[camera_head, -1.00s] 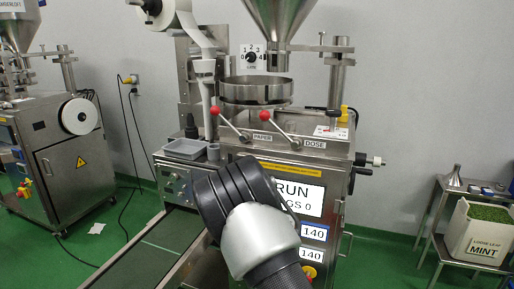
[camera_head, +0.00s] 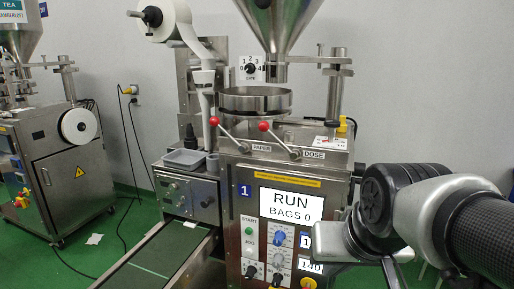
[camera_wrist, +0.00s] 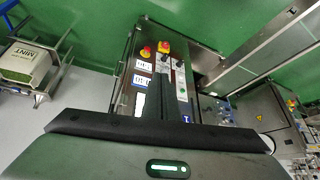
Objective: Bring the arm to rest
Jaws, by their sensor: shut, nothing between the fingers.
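My arm shows at the right of the head view, bent in front of the right side of the packing machine (camera_head: 215,165). My gripper shows in the wrist view (camera_wrist: 160,98) as dark fingers closed together, with nothing held between them. In that view the machine's front panel with its buttons and labels lies beyond the fingers, and I see no contact. In the head view the machine's screen (camera_head: 290,205) reads RUN and BAGS 0. My arm hides part of the panel's right side and the number labels there.
A dark conveyor (camera_head: 165,250) runs out toward the lower left. A second machine (camera_head: 55,170) stands at the left.

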